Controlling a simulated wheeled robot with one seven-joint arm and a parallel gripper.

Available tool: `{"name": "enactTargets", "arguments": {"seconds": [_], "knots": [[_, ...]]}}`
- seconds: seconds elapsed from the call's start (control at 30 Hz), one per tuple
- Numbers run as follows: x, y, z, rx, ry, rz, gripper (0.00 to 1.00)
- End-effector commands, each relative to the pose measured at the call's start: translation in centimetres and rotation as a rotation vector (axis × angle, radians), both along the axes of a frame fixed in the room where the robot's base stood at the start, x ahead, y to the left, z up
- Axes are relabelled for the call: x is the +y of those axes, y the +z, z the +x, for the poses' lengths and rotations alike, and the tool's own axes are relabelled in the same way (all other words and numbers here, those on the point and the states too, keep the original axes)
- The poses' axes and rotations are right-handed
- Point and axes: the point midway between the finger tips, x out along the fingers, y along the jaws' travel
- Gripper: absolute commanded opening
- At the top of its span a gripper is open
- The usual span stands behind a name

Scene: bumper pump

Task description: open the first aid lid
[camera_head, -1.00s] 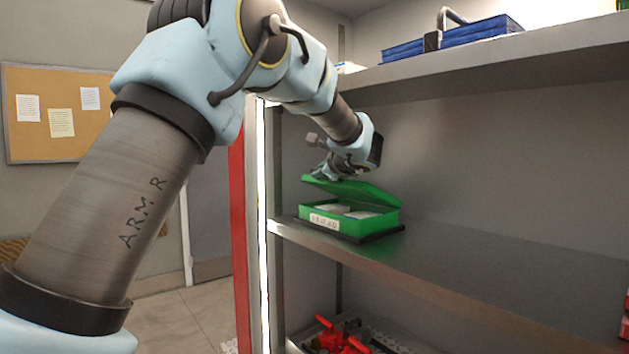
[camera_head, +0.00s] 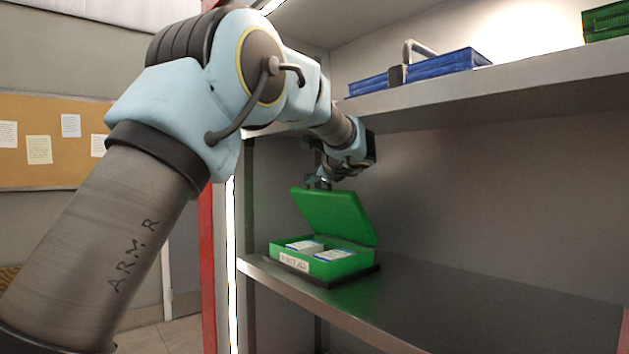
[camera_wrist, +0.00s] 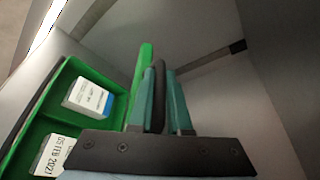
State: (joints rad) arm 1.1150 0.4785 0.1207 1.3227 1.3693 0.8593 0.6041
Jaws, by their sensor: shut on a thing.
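The green first aid box (camera_head: 352,264) sits on the middle shelf, on a dark base, with a white label on its front. Its green lid (camera_head: 335,215) is raised and tilted up from the box. My gripper (camera_head: 322,184) is at the lid's upper edge and shut on it. In the wrist view my gripper's teal fingers (camera_wrist: 162,95) are close together with the lid (camera_wrist: 142,68) edge-on beside them. White packs (camera_wrist: 90,97) lie inside the open box, and they also show in the head view (camera_head: 305,246).
The middle shelf (camera_head: 450,312) is bare to the right of the box. An upper shelf (camera_head: 480,85) overhangs it and bears a blue case (camera_head: 440,66) and a green case (camera_head: 605,20). A red post (camera_head: 206,250) stands at the left.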

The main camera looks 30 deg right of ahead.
Motion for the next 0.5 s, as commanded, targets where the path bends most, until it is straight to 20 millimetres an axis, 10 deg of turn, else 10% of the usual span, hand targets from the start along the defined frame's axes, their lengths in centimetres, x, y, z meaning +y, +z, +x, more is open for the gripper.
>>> {"name": "enactTargets", "arguments": {"seconds": [0.33, 0.37, 0.5], "knots": [[0.0, 0.05, -0.01, -0.001, 0.0, -0.001, 0.0], [-0.01, 0.05, -0.01, -0.001, 0.0, -0.001, 0.18], [0.0, 0.04, -0.01, 0.0, 0.0, -0.001, 0.34]]}}
